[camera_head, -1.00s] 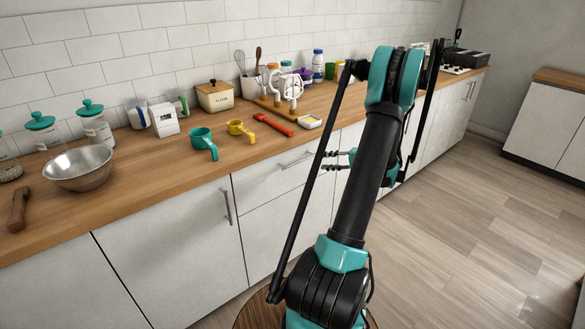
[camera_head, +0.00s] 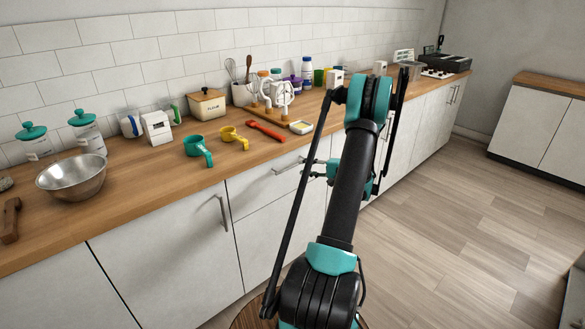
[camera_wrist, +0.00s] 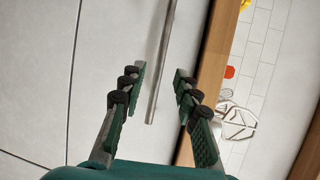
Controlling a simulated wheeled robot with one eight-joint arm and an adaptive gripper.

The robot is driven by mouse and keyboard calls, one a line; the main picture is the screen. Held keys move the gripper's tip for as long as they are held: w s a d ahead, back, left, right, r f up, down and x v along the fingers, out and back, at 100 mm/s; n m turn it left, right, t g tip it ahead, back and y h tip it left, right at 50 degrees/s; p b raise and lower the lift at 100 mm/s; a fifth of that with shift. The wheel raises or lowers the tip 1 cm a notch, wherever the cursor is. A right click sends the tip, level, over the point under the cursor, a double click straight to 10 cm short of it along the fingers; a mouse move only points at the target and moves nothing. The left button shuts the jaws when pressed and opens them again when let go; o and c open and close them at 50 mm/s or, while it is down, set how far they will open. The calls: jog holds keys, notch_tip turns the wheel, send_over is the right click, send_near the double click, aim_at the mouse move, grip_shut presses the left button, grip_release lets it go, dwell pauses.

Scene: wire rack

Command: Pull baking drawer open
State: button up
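The drawer (camera_head: 255,192) is a white front under the wooden counter, and it is closed. Its horizontal metal bar handle (camera_head: 287,167) shows in the head view just left of my gripper (camera_head: 309,168). In the wrist view the handle (camera_wrist: 162,55) runs as a long grey bar between the two fingers of my gripper (camera_wrist: 160,76). The fingers are spread apart on either side of the bar, with a gap visible on both sides. Whether the bar is deep between the fingers cannot be told. My arm hides part of the cabinets to the right.
The counter (camera_head: 150,175) above holds a steel bowl (camera_head: 72,177), a teal cup (camera_head: 199,147), a yellow cup (camera_head: 235,137) and a red utensil (camera_head: 266,130). A cabinet door with a vertical handle (camera_head: 223,213) is to the left. The floor (camera_head: 425,230) at right is clear.

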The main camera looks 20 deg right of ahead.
aim_at(294, 166)
jog(key=x, duration=0.6)
jog(key=shift+w+a+f, duration=0.1)
jog(key=shift+w+a, duration=0.1)
jog(key=shift+w, duration=0.05)
grip_shut()
